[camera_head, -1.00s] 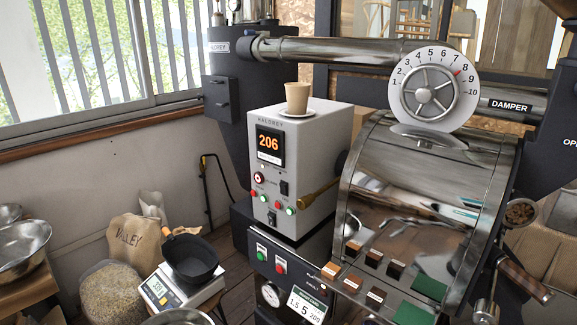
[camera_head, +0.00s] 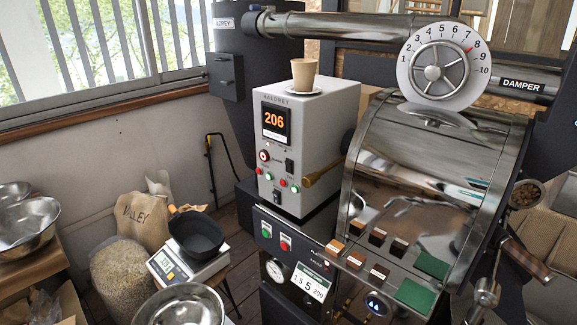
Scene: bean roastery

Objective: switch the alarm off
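A grey control box (camera_head: 325,120) stands left of the roaster drum. Its orange display (camera_head: 274,120) reads 206. Under the display are a round red-ringed knob or button (camera_head: 264,156), a dark switch (camera_head: 289,166), small red and green lamps or buttons (camera_head: 283,183), and a small dark switch (camera_head: 277,196) near the bottom edge. The labels are too small to read, so I cannot tell which control belongs to the alarm. Neither of my grippers shows in the head view.
A cup (camera_head: 304,78) on a saucer sits on the box. A brass handle (camera_head: 323,174) sticks out beside the box's front. The damper dial (camera_head: 437,68) and roaster drum (camera_head: 430,150) are at right. A scale (camera_head: 190,268) with a black pan (camera_head: 196,234) stands lower left.

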